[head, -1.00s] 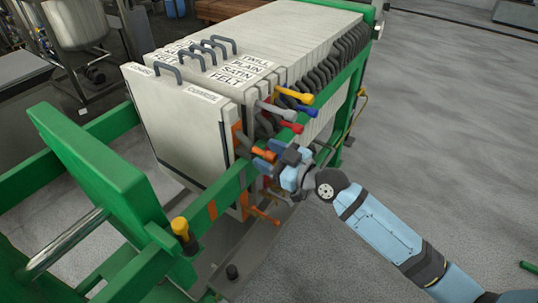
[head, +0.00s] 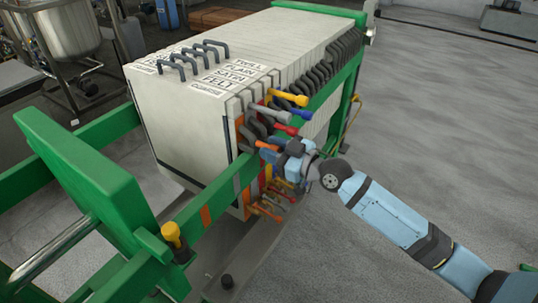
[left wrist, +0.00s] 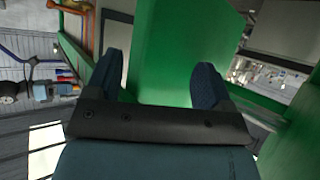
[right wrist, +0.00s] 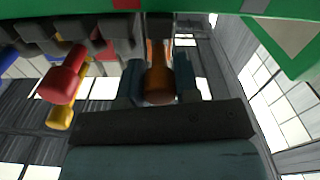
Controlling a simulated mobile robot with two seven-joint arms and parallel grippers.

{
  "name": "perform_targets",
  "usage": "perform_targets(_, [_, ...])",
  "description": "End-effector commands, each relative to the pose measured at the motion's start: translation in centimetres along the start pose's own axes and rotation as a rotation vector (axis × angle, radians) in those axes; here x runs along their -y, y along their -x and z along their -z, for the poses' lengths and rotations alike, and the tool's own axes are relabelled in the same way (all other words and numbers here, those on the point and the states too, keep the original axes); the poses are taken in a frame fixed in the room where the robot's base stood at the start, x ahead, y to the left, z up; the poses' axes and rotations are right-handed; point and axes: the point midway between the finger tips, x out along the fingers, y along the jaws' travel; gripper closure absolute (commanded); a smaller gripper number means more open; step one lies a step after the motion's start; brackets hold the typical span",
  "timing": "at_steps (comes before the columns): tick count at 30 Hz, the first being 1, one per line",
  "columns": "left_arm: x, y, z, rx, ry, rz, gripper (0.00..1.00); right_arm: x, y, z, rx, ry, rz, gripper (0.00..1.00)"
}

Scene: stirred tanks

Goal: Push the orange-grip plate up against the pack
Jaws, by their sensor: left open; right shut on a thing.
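The orange-grip plate (head: 185,135) is the pale front plate in the head view. It hangs upright on the green rails, and no gap shows along the top between it and the pack (head: 290,42) of pale plates behind. Its orange grip (head: 266,146) sticks out at the right side. My right gripper (head: 277,155) is shut on this grip, which sits between the fingers in the right wrist view (right wrist: 158,82). My left gripper (left wrist: 158,82) is open and empty, with a green block behind its fingers; it is out of the head view.
The green end block (head: 85,180) stands at the left on a metal rod, with wide free room before the front plate. Yellow, grey, red and blue grips (head: 292,100) crowd close behind my right gripper. A green rail (head: 215,195) runs beside it.

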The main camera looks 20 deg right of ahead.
Motion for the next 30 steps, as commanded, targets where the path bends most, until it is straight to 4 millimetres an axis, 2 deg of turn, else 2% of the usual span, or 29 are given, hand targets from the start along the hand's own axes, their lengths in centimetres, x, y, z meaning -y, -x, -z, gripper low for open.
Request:
perform_targets(6, [0.0, 0.0, -0.2, 0.004, -0.001, -0.001, 0.25, -0.6, 0.0, 0.1, 0.000, 0.005, -0.009, 1.00])
perform_targets(7, [0.0, 0.0, -0.2, 0.005, -0.001, -0.001, 0.25, -0.6, 0.1, 0.1, 0.000, 0.005, -0.009, 0.63])
perform_targets(9, [0.0, 0.0, -0.3, 0.006, -0.001, -0.001, 0.25, -0.6, 0.1, 0.1, 0.000, 0.005, -0.009, 0.47])
perform_targets(10, [0.0, 0.0, -0.3, 0.007, -0.001, -0.001, 0.25, -0.5, 0.1, 0.1, 0.000, 0.005, -0.008, 0.45])
perform_targets(20, [0.0, 0.0, -0.5, 0.008, 0.000, -0.001, 0.25, -0.3, 0.4, 0.1, 0.001, 0.004, -0.005, 0.45])
perform_targets(23, [0.0, 0.0, -0.5, 0.008, 0.000, -0.001, 0.25, -0.3, 1.6, 0.0, 0.002, 0.004, -0.005, 0.45])
perform_targets(30, [0.0, -0.1, -0.5, 0.009, -0.001, 0.000, 0.25, -0.3, 6.7, -0.1, 0.007, 0.006, -0.004, 0.45])
